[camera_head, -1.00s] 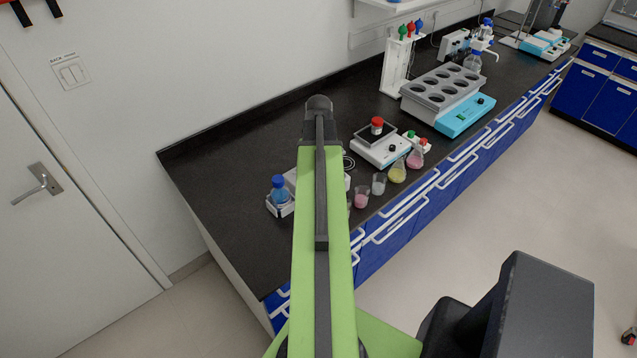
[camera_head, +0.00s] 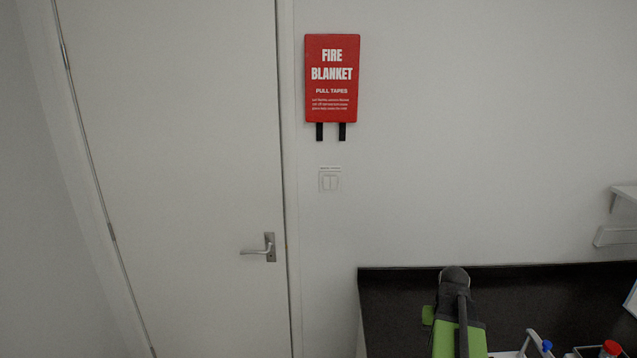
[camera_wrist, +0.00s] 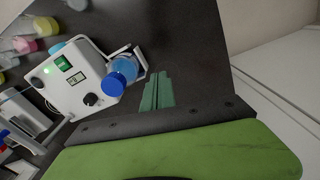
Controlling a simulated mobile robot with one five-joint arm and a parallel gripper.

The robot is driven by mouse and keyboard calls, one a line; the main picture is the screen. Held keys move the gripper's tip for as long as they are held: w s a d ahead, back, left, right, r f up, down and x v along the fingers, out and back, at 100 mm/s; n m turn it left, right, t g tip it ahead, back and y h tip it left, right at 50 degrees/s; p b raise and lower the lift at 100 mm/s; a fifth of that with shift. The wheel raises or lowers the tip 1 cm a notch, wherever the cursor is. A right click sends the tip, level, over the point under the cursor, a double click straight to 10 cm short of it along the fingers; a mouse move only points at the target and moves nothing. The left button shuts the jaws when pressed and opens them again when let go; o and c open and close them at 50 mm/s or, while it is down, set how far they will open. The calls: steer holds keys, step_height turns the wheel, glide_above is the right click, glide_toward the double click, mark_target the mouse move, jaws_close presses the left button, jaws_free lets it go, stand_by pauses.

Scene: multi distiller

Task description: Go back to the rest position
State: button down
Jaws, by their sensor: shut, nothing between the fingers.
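My gripper (camera_wrist: 155,92) shows in the wrist view as two green fingers lying together, shut and empty. It is over the dark bench top (camera_wrist: 205,50), to the right of a bottle with a blue cap (camera_wrist: 116,84). The fingers appear apart from the bottle. In the head view my green arm rises at the lower right in front of the black bench (camera_head: 395,310). The fingertips cannot be made out clearly there.
Several flasks or beakers (camera_wrist: 28,45) are at the upper left. A red cap (camera_head: 611,347) shows bottom right.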

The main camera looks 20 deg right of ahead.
steer(key=w+a+n, duration=0.2)
steer(key=w+a, duration=0.1)
steer(key=a, duration=0.8)
steer(key=w+a+n, duration=0.2)
steer(key=w+a, duration=0.1)
steer(key=a, duration=0.9)
steer(key=w+a+n, duration=0.2)
steer(key=w+a, duration=0.1)
steer(key=a, duration=0.8)
steer(key=f+b, duration=0.1)
steer(key=s+f+b, duration=0.1)
steer(key=f+b, duration=0.1)
steer(key=s+a+f+b, duration=0.1)
steer(key=b, duration=0.1)
steer(key=shift+s+f, duration=0.15)
steer(key=shift+f, duration=0.25)
